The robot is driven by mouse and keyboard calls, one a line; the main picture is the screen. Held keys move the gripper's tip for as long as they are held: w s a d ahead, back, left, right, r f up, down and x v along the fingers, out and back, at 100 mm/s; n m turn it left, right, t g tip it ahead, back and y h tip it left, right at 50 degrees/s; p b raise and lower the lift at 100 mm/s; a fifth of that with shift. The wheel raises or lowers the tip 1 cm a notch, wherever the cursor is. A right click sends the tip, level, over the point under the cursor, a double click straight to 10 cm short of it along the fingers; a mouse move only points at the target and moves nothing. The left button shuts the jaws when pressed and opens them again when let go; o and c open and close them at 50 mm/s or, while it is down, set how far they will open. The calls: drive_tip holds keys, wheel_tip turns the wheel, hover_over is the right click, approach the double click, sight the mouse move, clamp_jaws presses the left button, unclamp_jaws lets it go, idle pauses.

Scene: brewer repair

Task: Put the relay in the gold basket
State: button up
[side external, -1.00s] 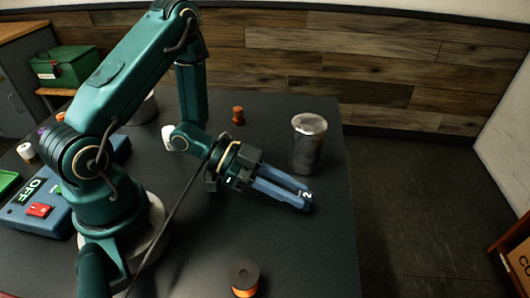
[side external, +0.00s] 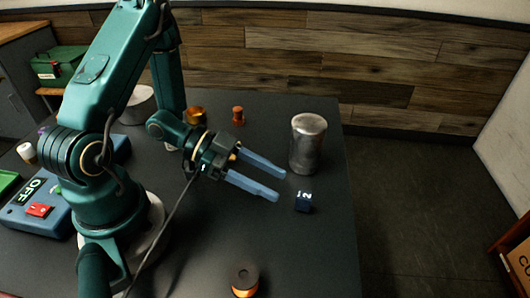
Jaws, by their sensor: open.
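A small dark blue block with white marks, which looks like the relay (side external: 304,202), sits on the dark table right of centre. My gripper (side external: 280,185) is open and empty, its two blue fingers pointing right. The fingertips are to the left of the block in the picture and apart from it; their height above the table is hard to tell. A small gold round container, which looks like the gold basket (side external: 195,115), stands at the back behind my wrist. Its inside cannot be made out.
A tall metal canister (side external: 308,143) stands just behind the block, close to my fingertips. An orange spool (side external: 238,116) is at the back and a dark-topped copper coil (side external: 244,279) at the front. A blue box marked OFF (side external: 55,207) lies left. The front right table is clear.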

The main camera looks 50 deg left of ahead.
drive_tip(key=w+a+y, duration=0.3)
drive_tip(key=y, duration=0.1)
drive_tip(key=shift+a+f, duration=0.25)
drive_tip(key=shift+a, duration=0.05)
drive_tip(key=a+y, duration=0.1)
drive_tip(key=w+a+r+n+y, duration=0.1)
drive_tip(key=w+a+r+y, duration=0.1)
drive_tip(key=a+y, duration=0.1)
drive_tip(key=shift+w+a+t, duration=0.1)
drive_tip(key=shift+w+t, duration=0.15)
drive_tip(key=shift+t, duration=0.15)
drive_tip(key=s+a+r+n+y, duration=0.1)
drive_tip(key=a+r+n+y, duration=0.3)
drive_tip(key=r+y, duration=0.15)
drive_tip(key=s+d+r+n+g, duration=0.1)
drive_tip(key=s+d+r+n, duration=0.1)
drive_tip(key=s+r+n, duration=0.2)
drive_tip(key=shift+s+d+r+g, duration=0.2)
drive_tip(key=shift+s+g, duration=0.1)
drive_tip(key=shift+s, duration=0.85)
drive_tip(key=shift+o, duration=1.3)
drive_tip(key=s+d+r+n+g+h, duration=0.1)
drive_tip(key=s+d+h, duration=0.1)
drive_tip(key=s+d, duration=0.3)
drive_tip(key=shift+s+d+r+n+g+h, duration=0.15)
drive_tip(key=shift+s+d+n+g+h, duration=0.2)
drive_tip(key=shift+s, duration=0.85)
